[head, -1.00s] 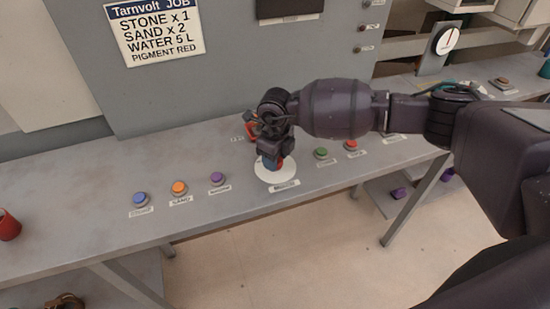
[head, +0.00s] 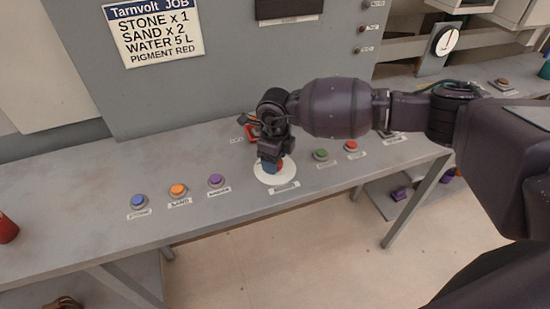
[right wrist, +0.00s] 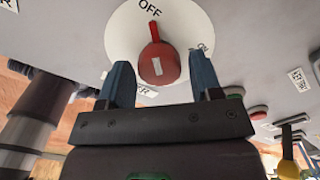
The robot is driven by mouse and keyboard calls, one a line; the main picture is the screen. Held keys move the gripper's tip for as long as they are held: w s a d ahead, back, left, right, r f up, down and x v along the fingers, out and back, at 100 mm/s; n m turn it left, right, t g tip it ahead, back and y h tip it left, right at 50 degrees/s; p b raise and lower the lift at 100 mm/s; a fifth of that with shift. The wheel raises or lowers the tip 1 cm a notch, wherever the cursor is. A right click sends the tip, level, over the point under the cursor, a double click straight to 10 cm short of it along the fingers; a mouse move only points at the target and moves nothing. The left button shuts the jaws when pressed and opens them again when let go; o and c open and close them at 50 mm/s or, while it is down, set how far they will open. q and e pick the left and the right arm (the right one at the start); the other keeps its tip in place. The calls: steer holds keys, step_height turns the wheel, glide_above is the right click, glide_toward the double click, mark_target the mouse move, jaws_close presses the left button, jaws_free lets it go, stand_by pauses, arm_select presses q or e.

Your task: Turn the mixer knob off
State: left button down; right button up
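The mixer knob (right wrist: 160,62) is red, on a round white dial plate (right wrist: 122,30). In the right wrist view its narrow end points up toward the OFF mark (right wrist: 150,7); an ON mark is at the dial's right. My right gripper (right wrist: 163,70) is open. Its two blue fingers lie left and right of the knob's wide end, with visible gaps; contact is not seen. In the head view my right gripper (head: 271,164) is over the white dial on the bench and hides most of the knob. My left gripper is not in view.
Blue (head: 138,201), orange (head: 178,189) and purple (head: 216,181) buttons stand left of the dial on the grey bench (head: 90,215). Green (head: 321,154) and red (head: 351,146) buttons stand to its right. A job sign (head: 155,30) hangs on the panel behind.

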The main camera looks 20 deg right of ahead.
steer(key=shift+o, duration=0.7)
step_height(320, 180, up, 11)
steer(key=shift+f, duration=0.15)
stand_by(0.3)
